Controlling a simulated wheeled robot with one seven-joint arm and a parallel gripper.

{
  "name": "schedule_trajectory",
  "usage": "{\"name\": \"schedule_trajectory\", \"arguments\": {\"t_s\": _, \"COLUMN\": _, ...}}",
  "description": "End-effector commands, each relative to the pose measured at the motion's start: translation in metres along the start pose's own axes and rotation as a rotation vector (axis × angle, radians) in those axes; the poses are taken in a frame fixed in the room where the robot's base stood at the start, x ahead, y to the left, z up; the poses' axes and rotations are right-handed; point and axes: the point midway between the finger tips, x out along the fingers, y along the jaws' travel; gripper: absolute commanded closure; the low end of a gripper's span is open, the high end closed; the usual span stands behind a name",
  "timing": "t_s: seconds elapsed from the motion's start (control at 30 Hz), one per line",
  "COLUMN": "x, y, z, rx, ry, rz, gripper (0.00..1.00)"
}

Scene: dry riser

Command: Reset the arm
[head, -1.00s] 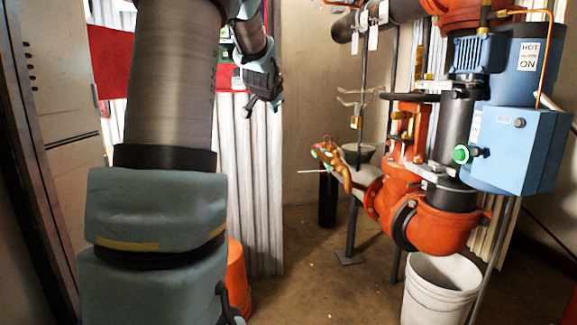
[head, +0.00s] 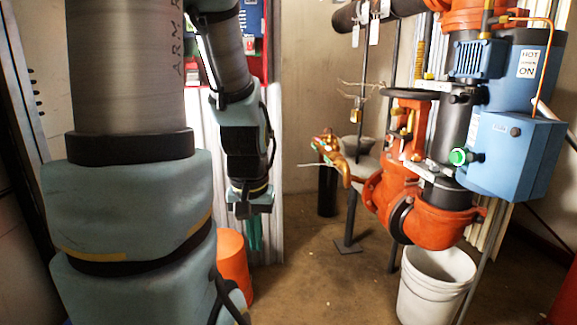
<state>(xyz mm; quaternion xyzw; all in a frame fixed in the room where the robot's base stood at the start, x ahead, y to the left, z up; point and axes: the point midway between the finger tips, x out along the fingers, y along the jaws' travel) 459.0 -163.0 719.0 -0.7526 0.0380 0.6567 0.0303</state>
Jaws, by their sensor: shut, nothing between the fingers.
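My arm fills the left of the head view, its large upper links nearest the camera. My gripper (head: 254,234) hangs down at the end of the forearm, left of centre, with its fingers pointing at the floor. The teal fingers are close together, shut and empty. The gripper is in front of the pale corrugated panel, above and right of an orange object (head: 234,266). It is clear of the pipework, with open air between them.
Orange valves and pipes (head: 430,222) with a blue box (head: 507,150) stand at the right. A white bucket (head: 436,285) is below them. A thin stand (head: 348,215) and a dark cylinder (head: 327,190) are near the centre back. Floor between gripper and stand is clear.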

Motion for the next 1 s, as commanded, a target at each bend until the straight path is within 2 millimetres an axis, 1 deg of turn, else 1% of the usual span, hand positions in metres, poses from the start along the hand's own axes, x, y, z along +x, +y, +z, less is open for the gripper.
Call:
{"name": "schedule_trajectory", "arguments": {"t_s": 0.03, "x": -0.024, "y": 0.0, "z": -0.004, "rx": 0.001, "ry": 0.001, "rz": 0.0, "gripper": 1.0}}
{"name": "schedule_trajectory", "arguments": {"t_s": 0.17, "x": -0.06, "y": 0.0, "z": -0.009, "rx": 0.002, "ry": 0.002, "rz": 0.0, "gripper": 1.0}}
{"name": "schedule_trajectory", "arguments": {"t_s": 0.3, "x": -0.104, "y": 0.0, "z": -0.015, "rx": 0.002, "ry": 0.002, "rz": 0.0, "gripper": 1.0}}
{"name": "schedule_trajectory", "arguments": {"t_s": 0.5, "x": -0.164, "y": 0.001, "z": -0.024, "rx": 0.003, "ry": 0.003, "rz": 0.0, "gripper": 1.0}}
{"name": "schedule_trajectory", "arguments": {"t_s": 0.6, "x": -0.188, "y": 0.001, "z": -0.027, "rx": 0.003, "ry": 0.003, "rz": 0.0, "gripper": 1.0}}
{"name": "schedule_trajectory", "arguments": {"t_s": 0.7, "x": -0.205, "y": 0.001, "z": -0.029, "rx": 0.003, "ry": 0.002, "rz": 0.0, "gripper": 1.0}}
{"name": "schedule_trajectory", "arguments": {"t_s": 0.8, "x": -0.214, "y": 0.001, "z": -0.031, "rx": 0.003, "ry": 0.003, "rz": 0.0, "gripper": 1.0}}
{"name": "schedule_trajectory", "arguments": {"t_s": 1.0, "x": -0.216, "y": 0.001, "z": -0.031, "rx": 0.003, "ry": 0.003, "rz": 0.0, "gripper": 1.0}}
